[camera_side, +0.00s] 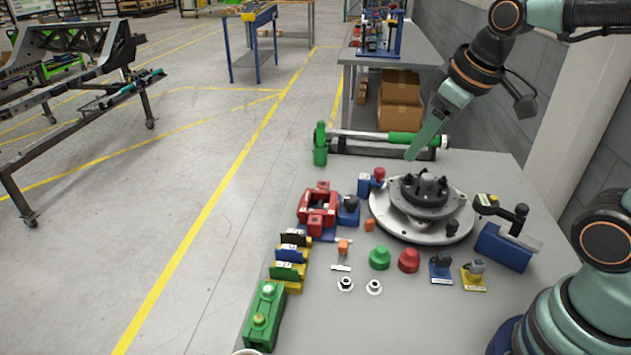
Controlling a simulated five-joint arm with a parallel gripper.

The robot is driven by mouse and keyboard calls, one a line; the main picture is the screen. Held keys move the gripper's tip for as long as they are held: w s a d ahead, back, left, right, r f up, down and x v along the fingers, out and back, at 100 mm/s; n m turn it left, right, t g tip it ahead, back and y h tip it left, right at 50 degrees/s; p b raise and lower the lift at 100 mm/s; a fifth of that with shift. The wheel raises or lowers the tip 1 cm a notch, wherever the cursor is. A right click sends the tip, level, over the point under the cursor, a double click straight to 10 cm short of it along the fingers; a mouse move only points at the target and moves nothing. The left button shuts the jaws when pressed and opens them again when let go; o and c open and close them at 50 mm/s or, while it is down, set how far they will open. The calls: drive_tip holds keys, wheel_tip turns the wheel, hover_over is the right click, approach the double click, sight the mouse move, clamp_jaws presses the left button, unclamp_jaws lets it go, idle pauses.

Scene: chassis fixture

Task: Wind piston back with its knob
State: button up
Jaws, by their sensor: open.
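A red caliper-like part (318,208) stands left of the middle of the bench. A blue block (348,210) sits against its right side and bears a dark top. A smaller blue block with a red knob (379,174) stands behind it, beside the round hub plate. I cannot tell which of these holds the piston, and no piston face shows. My gripper (413,153) hangs above the back of the bench, pointing down and left, apart from these parts. It is open and empty; its fingers overlap in this view.
The hub on its round plate (383,208) stands right of the caliper. A green-gripped bar (365,136) lies along the back edge. Green and red knobs (380,257), small fixtures and a blue block with a black handle (503,246) surround the hub.

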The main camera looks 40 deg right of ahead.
drive_tip(key=w+f+n+g, duration=0.2)
drive_tip(key=w+n+g, duration=0.1)
drive_tip(key=w+n, duration=0.55)
drive_tip(key=n+g, duration=0.2)
drive_tip(key=n, duration=0.5)
approach(351, 198)
wheel_tip(351, 198, down, 9)
drive_tip(key=shift+s, duration=0.15)
clamp_jaws()
